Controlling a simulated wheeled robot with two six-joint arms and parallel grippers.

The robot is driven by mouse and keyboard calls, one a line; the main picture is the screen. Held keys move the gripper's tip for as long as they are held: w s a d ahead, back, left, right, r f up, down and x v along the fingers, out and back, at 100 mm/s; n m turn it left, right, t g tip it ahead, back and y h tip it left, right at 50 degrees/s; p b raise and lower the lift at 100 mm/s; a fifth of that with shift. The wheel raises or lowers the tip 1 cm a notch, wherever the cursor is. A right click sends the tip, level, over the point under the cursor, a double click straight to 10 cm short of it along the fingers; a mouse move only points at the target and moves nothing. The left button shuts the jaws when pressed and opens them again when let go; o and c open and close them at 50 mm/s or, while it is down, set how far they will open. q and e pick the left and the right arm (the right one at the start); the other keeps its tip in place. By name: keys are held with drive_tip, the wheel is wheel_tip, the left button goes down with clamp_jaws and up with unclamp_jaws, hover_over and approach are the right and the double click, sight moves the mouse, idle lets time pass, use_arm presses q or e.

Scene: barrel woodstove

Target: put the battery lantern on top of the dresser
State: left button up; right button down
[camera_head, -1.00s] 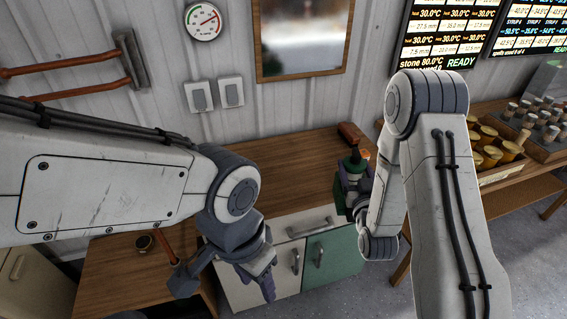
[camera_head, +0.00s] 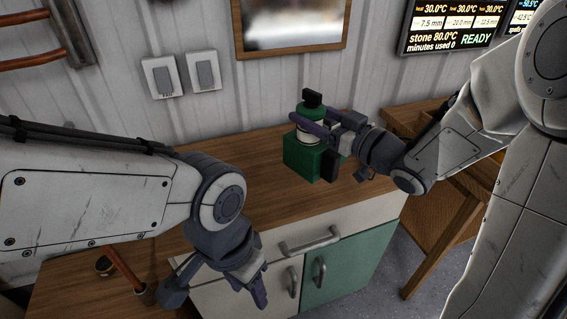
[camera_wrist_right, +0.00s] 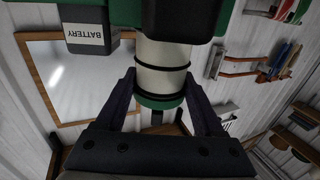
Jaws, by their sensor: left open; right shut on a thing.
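The battery lantern (camera_head: 303,160) is green with a pale middle band and a dark top. In the head view it is upright over the wooden top of the dresser (camera_head: 262,205); I cannot tell whether its base touches the wood. My right gripper (camera_head: 308,128) is shut on the lantern around its pale band, coming from the right. The right wrist view shows the lantern (camera_wrist_right: 163,68) between the fingers, with a "BATTERY" label on a box part. My left gripper (camera_head: 215,297) is open and empty, low in front of the dresser. The dresser front has white and green panels with grey handles.
A framed mirror (camera_head: 293,25) and two wall switches (camera_head: 182,74) are on the wall behind. A wooden shelf unit (camera_head: 450,215) stands to the right. The dresser top left of the lantern is clear.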

drive_tip(key=shift+w+a, duration=0.2)
drive_tip(key=w+a+f, duration=0.7)
drive_tip(key=w+f, duration=0.1)
drive_tip(key=f, duration=0.2)
drive_tip(key=shift+w+a+f, duration=0.2)
drive_tip(key=shift+f, duration=0.2)
drive_tip(key=shift+f, duration=0.1)
unclamp_jaws()
drive_tip(key=shift+f, duration=0.1)
